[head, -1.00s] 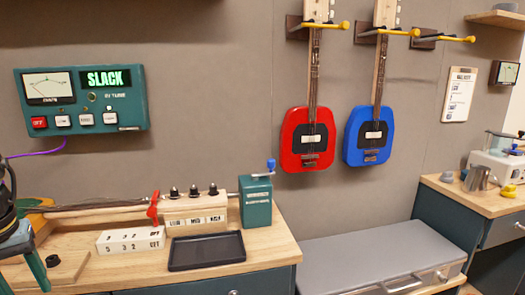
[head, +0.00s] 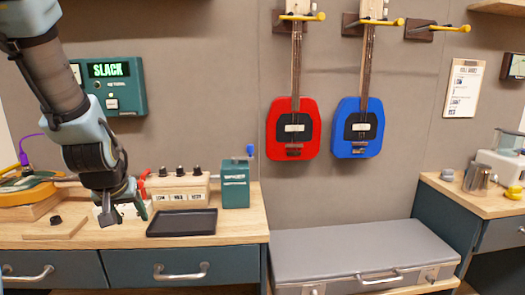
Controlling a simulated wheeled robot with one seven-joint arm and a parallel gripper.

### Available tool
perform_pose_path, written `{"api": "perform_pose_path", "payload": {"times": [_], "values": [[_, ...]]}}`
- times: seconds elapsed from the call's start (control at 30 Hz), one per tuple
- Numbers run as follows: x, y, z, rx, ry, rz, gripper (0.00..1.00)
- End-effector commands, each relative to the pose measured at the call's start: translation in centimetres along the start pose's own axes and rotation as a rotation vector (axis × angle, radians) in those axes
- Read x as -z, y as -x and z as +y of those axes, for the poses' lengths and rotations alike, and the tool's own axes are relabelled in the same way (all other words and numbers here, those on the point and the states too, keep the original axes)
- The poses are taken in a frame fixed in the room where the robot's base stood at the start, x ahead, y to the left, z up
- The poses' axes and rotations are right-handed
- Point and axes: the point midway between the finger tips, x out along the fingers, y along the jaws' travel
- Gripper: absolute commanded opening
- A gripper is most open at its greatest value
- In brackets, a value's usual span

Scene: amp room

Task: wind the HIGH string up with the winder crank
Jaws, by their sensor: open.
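The winder is a teal box (head: 236,187) at the right end of the bench, with a blue crank knob (head: 250,151) above its right side. Left of it a pale wooden block (head: 180,189) carries black pegs over labels LOW, MID and HIGH. The strings to its left are mostly hidden behind my arm. The teal tuner (head: 124,85) on the wall reads SLACK and is partly covered by my arm. My gripper (head: 127,211) is open and seems empty, pointing down over the bench, left of the black tray and well left of the crank.
An empty black tray (head: 182,232) lies in front of the peg block. A red lever (head: 142,185) stands beside the block, close to my gripper. A red guitar (head: 293,140) and a blue guitar (head: 357,140) hang on the wall. A grey case (head: 360,248) sits right of the bench.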

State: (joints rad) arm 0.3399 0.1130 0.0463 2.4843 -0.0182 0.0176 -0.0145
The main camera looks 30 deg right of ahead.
Motion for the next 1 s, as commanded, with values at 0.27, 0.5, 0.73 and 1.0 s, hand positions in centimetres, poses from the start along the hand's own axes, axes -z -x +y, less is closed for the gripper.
{"api": "perform_pose_path", "payload": {"times": [0.27,0.5,0.73,1.0], "values": [[5.4,-2.8,6.1,-0.074,-0.092,0.251,0.60],[11.1,-3.4,17.2,-0.224,-0.201,0.617,0.60],[13.4,-0.3,26.7,-0.383,-0.255,0.926,0.60],[14.4,1.1,29.8,-0.435,-0.264,1.023,0.60]]}}
